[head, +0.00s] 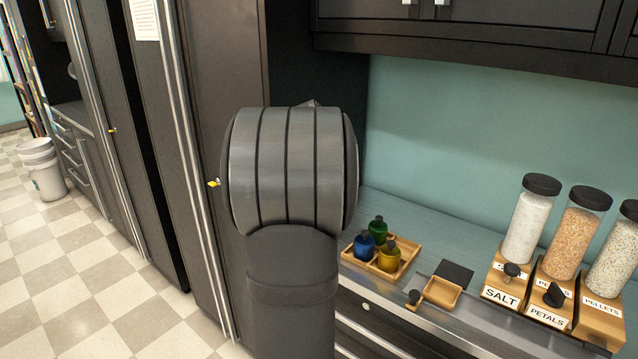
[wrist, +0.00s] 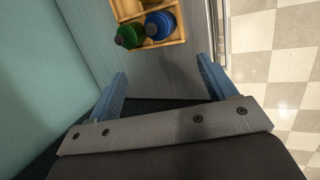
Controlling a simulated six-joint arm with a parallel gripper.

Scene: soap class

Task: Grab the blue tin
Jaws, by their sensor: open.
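The blue tin (head: 364,248) stands in a compartment of a wooden tray (head: 409,262) on the counter, with a dark top. In the wrist view the blue tin (wrist: 164,20) shows near the top edge, right beside a green container (wrist: 130,36). My gripper (wrist: 165,82) is open and empty, its two blue fingers spread wide. The tin lies beyond the fingertips, apart from them and roughly in line with the gap. In the head view my arm's large grey joint fills the middle and my gripper is hidden.
A green container (head: 377,228) and a yellow container (head: 389,258) share the tray with the tin. A small wooden dish (head: 442,292) lies in front. Tall jars on wooden stands, labelled SALT (head: 500,296), PETALS and PELLETS, stand to the right. A teal wall (head: 450,140) backs the counter.

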